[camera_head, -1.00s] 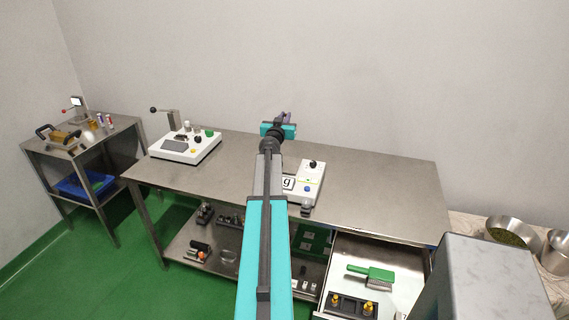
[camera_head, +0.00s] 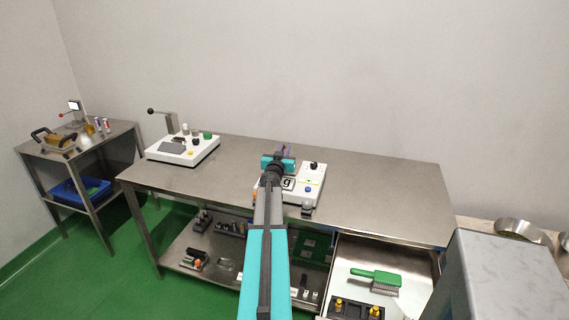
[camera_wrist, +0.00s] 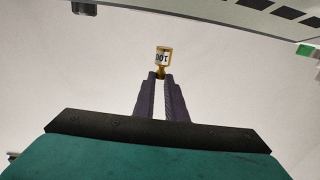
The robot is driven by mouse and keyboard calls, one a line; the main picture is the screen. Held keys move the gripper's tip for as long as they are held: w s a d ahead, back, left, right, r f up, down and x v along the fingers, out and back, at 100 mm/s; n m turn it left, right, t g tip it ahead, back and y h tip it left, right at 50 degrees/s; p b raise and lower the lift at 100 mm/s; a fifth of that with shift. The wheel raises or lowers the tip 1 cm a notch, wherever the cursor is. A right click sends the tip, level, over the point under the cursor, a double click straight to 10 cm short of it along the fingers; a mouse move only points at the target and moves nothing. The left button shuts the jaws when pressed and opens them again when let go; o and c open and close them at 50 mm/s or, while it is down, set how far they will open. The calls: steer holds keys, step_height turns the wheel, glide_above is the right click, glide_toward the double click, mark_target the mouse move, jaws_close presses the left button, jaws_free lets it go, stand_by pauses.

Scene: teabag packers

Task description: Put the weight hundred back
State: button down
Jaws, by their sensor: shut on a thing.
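My gripper (camera_wrist: 161,80) is shut on the weight hundred (camera_wrist: 163,58), a small brass weight with a white label reading 100, seen upside down in the wrist view. The weight sits at the fingertips with nothing visible touching it on its far side. In the head view my gripper (camera_head: 284,152) is over the table beside the white scale (camera_head: 310,186), and the weight is too small or hidden there. A black holder with brass weights (camera_head: 355,307) stands in the open drawer (camera_head: 400,290) at lower right, partly cut off by the frame edge.
A green brush (camera_head: 375,277) lies in the drawer behind the holder. Another white device (camera_head: 184,150) stands at the table's left. The steel table (camera_head: 390,185) is bare on the right. A grey block (camera_head: 500,275) stands at lower right.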

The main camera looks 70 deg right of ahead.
steer(key=shift+f, duration=0.25)
steer(key=shift+f, duration=1.8)
steer(key=shift+f+b, duration=0.15)
steer(key=shift+b, duration=0.15)
steer(key=c, duration=1.8)
jaws_free()
steer(key=shift+f+b, duration=0.2)
steer(key=shift+b, duration=0.4)
steer(key=shift+s+a+r, duration=0.1)
steer(key=shift+s+a, duration=0.1)
steer(key=shift+a, duration=0.65)
steer(key=shift+s+a+r, duration=0.1)
steer(key=shift+s+a, duration=0.05)
steer(key=shift+a, duration=0.75)
steer(key=shift+s+a+r, duration=0.1)
steer(key=shift+s+a, duration=0.1)
steer(key=shift+a, duration=0.65)
steer(key=shift+s+a, duration=0.2)
steer(key=shift+a, duration=1.2)
steer(key=shift+s+a, duration=0.2)
steer(key=shift+a, duration=1.2)
steer(key=shift+s+a, duration=0.2)
steer(key=shift+a, duration=1.2)
steer(key=shift+o, duration=0.3)
